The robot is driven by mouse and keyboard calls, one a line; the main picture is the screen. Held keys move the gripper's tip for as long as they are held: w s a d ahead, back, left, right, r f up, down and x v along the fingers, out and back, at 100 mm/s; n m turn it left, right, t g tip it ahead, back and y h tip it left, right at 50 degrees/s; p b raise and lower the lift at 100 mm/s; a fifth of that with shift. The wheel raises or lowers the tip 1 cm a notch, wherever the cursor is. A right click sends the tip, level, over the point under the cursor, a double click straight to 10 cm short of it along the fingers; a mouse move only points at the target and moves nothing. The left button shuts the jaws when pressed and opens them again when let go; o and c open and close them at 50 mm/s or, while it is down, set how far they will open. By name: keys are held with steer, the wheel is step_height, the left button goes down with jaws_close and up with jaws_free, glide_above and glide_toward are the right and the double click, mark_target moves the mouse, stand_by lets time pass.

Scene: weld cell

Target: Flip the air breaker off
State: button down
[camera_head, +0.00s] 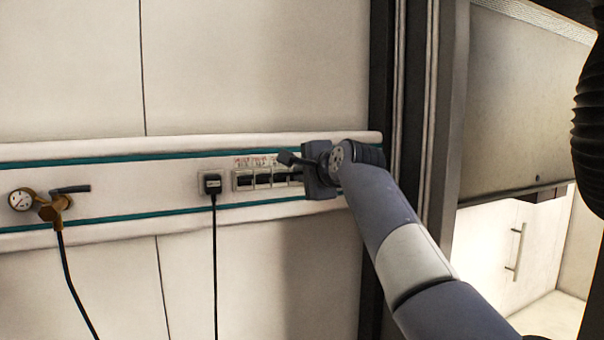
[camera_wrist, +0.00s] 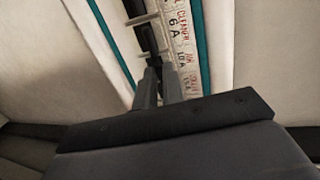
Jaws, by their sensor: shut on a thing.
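A row of breakers (camera_head: 262,179) with black switches and red and black labels is set in the wall rail. My gripper (camera_head: 292,168) is at the right end of this row and hides part of it. In the wrist view, my gripper's two fingers (camera_wrist: 160,72) reach the lower end of the black switch row (camera_wrist: 148,38) and are shut on a breaker switch there. The labels beside the row read in part "CLEANER", "6A" and "10A".
A brass valve with a gauge (camera_head: 20,200) and a hose is farther left. A dark vertical post (camera_head: 383,80) stands right of the rail. The wall below the rail is mostly clear.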

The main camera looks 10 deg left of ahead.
steer(key=shift+f, duration=0.1)
step_height(320, 180, down, 4)
steer(key=t+y+b, duration=0.5)
steer(key=t+b, duration=0.2)
steer(key=b, duration=1.4)
steer(key=shift+w+a+t+y+b, duration=0.1)
steer(key=shift+t+y+b, duration=0.4)
steer(key=shift+b, duration=0.75)
steer(key=c, duration=1.5)
jaws_free()
steer(key=shift+w, duration=0.1)
